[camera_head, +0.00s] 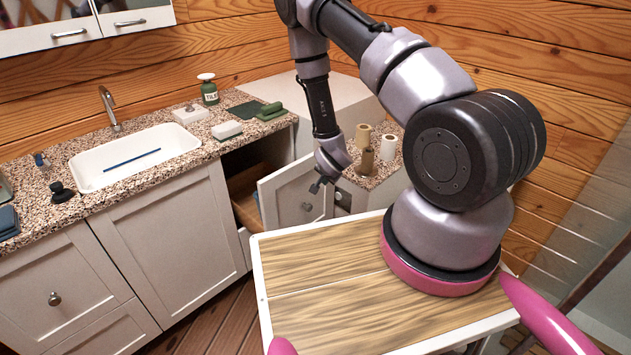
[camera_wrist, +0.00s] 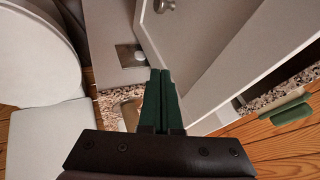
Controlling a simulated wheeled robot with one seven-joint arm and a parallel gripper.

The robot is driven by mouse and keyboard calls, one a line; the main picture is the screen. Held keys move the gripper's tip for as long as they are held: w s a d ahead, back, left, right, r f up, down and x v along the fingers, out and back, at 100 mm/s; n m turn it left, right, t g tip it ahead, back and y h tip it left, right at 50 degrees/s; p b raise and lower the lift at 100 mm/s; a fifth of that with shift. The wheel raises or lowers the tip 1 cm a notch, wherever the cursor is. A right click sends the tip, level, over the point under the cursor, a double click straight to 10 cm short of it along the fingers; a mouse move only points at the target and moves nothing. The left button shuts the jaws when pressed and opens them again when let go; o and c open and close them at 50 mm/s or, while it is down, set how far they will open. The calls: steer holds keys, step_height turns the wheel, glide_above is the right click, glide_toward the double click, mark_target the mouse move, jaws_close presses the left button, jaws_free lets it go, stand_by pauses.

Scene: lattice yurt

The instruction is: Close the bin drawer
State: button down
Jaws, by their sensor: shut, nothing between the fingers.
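The bin drawer stands open under the granite counter in the head view, with its pale front panel (camera_head: 290,193) out from the cabinet and a wooden side (camera_head: 246,203) behind it. A round metal knob (camera_head: 307,207) is on the panel's outer face. My gripper (camera_head: 317,187) is in front of that face, near the knob. In the wrist view, my gripper's green fingers (camera_wrist: 160,85) are together with nothing between them. The panel (camera_wrist: 205,45) fills the upper middle there, with the knob (camera_wrist: 165,5) at the top edge. I cannot tell whether the fingers touch it.
The counter (camera_head: 150,180) holds a white sink (camera_head: 130,155), a green bottle (camera_head: 208,90) and green items (camera_head: 270,110). Paper-roll-like cylinders (camera_head: 388,147) stand on the counter part behind my gripper. Closed cabinet doors (camera_head: 165,240) lie left of the drawer.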

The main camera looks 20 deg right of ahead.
mark_target(315, 180)
steer(key=shift+w+a+f, duration=0.25)
steer(key=shift+w+f, duration=0.55)
steer(key=shift+w, duration=0.4)
steer(key=shift+w+a+f, duration=0.2)
steer(key=shift+w+f, duration=0.65)
steer(key=shift+w, duration=0.35)
steer(key=shift+w+a+f, duration=0.25)
steer(key=shift+w+f, duration=0.55)
steer(key=shift+w, duration=0.4)
steer(key=shift+w, duration=0.1)
